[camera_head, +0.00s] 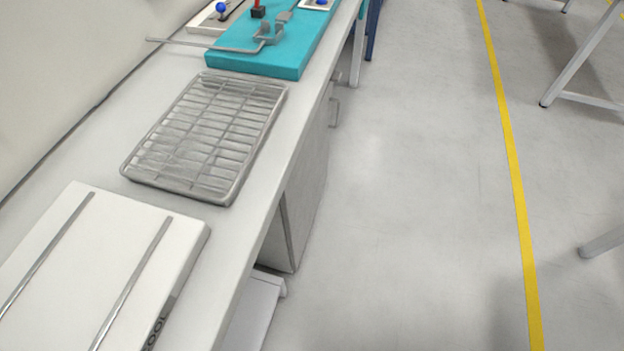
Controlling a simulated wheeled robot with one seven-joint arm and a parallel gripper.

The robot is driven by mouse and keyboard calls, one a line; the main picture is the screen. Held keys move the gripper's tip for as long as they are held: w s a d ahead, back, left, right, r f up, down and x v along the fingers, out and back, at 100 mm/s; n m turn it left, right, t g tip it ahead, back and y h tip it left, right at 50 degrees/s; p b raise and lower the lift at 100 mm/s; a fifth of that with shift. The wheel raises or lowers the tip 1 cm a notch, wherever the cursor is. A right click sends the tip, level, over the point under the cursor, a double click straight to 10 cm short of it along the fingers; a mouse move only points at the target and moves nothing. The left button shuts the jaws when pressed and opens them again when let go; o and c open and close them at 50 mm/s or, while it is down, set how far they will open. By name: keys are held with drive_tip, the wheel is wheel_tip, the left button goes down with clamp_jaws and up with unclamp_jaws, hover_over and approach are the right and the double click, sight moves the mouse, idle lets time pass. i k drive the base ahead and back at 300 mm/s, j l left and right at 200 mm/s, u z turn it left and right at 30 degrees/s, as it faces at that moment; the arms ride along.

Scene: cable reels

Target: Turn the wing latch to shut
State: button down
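A teal block (292,52) lies on the bench at the top of the view. A grey metal fitting (268,33) with a flat tab (282,16) sits on it. A long grey rod (205,45) runs from the fitting to the left, past the block's edge. The fitting may be the wing latch, but it is too small and far to tell, and I cannot tell which way it is turned. A red-topped black piece (258,11) stands behind it. My gripper is not in view.
A wire rack (207,137) lies on the bench (95,160) nearer than the teal block. A white board with two metal rails (100,260) is at the lower left. Blue knobs (221,7) show at the back. Floor (410,180) right of the bench is clear.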

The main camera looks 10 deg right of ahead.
sight(335, 76)
drive_tip(key=i+l, duration=0.25)
drive_tip(key=i, duration=0.15)
drive_tip(key=i+l+z, duration=0.15)
drive_tip(key=i, duration=0.3)
drive_tip(key=i+l, duration=0.25)
drive_tip(key=i, duration=0.2)
drive_tip(key=k+l+z, duration=0.05)
